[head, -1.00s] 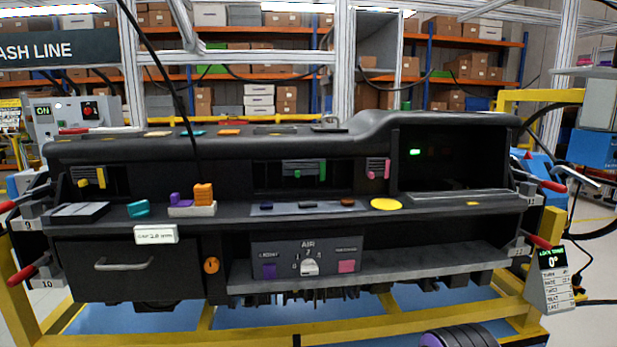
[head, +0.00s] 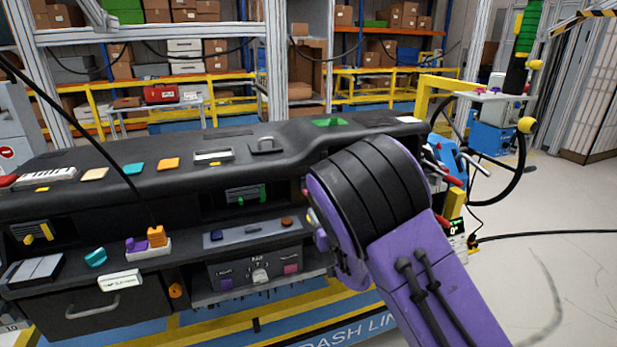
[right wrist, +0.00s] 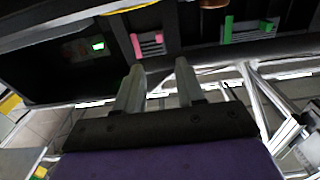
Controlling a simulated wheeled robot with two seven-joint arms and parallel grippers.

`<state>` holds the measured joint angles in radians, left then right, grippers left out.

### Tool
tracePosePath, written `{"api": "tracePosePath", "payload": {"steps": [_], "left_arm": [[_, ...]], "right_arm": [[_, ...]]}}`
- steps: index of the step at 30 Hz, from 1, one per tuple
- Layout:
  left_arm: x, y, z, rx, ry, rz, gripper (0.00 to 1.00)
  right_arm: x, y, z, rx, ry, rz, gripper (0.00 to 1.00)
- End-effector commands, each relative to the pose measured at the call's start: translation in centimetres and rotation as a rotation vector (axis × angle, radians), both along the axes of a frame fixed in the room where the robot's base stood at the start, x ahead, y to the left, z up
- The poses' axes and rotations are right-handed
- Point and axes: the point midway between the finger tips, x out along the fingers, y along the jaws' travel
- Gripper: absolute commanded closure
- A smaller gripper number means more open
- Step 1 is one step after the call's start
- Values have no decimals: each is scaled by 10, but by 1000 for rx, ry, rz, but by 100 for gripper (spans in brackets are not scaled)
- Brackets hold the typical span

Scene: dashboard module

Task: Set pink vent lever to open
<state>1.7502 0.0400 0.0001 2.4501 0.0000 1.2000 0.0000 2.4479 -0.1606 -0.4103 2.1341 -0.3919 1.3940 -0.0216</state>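The pink vent (right wrist: 150,44) shows in the right wrist view, which looks upside down. It has dark slats, a pink upright bar at its left side and a small pink tab on the slats. I cannot tell which of these is the lever or its setting. My right gripper (right wrist: 160,68) is open, with its two fingers apart and nothing between them. Its fingertips point toward the vent and appear short of it, the vent showing just beyond the left finger and the gap. In the head view my right arm covers most of the pink vent and the gripper. My left gripper is not in view.
The green vent (head: 245,195) is left of my arm, the yellow vent (head: 35,232) at far left. The dashboard shelf holds a white tray (head: 148,250) with purple and orange blocks. Below is the AIR panel (head: 258,268). A dark recess with a green light (right wrist: 98,46) lies beside the pink vent.

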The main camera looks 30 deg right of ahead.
Motion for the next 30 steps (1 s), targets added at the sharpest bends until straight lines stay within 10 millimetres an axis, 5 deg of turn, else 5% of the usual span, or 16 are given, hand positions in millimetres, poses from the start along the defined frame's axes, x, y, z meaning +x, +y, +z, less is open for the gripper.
{"api": "tracePosePath", "payload": {"steps": [15,26,30], "left_arm": [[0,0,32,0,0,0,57],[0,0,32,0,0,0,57],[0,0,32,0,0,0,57]], "right_arm": [[92,-22,0,0,0,0,62],[100,-24,-2,0,1,-1,62],[100,-24,-2,0,1,-1,100]]}}
